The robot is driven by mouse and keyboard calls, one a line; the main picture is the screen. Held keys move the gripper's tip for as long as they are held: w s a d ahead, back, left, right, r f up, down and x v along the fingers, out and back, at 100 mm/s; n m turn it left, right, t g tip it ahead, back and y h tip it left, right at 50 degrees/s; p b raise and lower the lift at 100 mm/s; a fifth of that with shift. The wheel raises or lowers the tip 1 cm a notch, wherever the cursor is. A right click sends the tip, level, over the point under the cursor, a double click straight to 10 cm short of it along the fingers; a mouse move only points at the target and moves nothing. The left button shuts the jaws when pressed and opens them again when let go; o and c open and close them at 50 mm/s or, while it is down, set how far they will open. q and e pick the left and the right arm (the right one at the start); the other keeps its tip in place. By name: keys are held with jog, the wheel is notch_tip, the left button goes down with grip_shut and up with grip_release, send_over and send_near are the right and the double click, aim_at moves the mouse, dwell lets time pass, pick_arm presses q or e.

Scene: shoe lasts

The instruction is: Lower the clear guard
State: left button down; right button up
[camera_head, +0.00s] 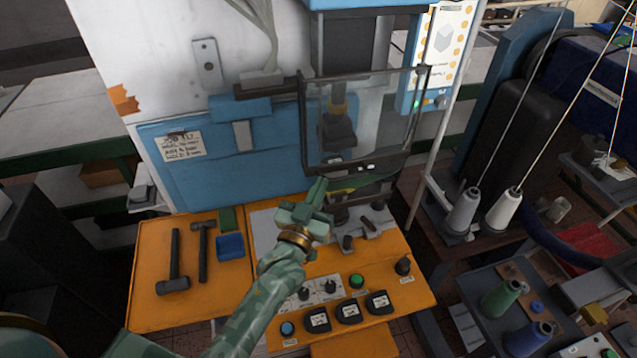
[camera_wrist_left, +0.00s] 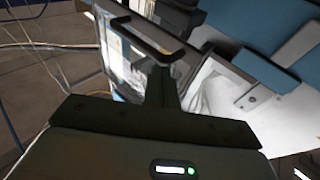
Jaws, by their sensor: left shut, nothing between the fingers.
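The clear guard (camera_head: 385,105) is a see-through panel in a dark frame, hanging in front of the press head on the blue machine (camera_head: 240,160). Its lower edge is above the work area. My left gripper (camera_head: 318,190) is shut and empty, just below the guard's lower left corner in the head view. In the left wrist view the shut fingers (camera_wrist_left: 161,85) point towards a dark bar-shaped handle (camera_wrist_left: 150,38) beside the panel of the guard (camera_wrist_left: 115,65). I cannot tell whether they touch it. My right gripper is not in view.
The orange bench (camera_head: 215,295) holds two hammers (camera_head: 173,265), a blue block (camera_head: 230,246) and a control panel with a green button (camera_head: 357,281). A green shape (camera_head: 360,183) lies under the guard. Thread spools (camera_head: 503,210) stand to the right.

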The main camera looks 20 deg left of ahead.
pick_arm(q)
notch_tip(320, 180, down, 17)
jog(key=b, duration=1)
jog(key=shift+r, duration=0.2)
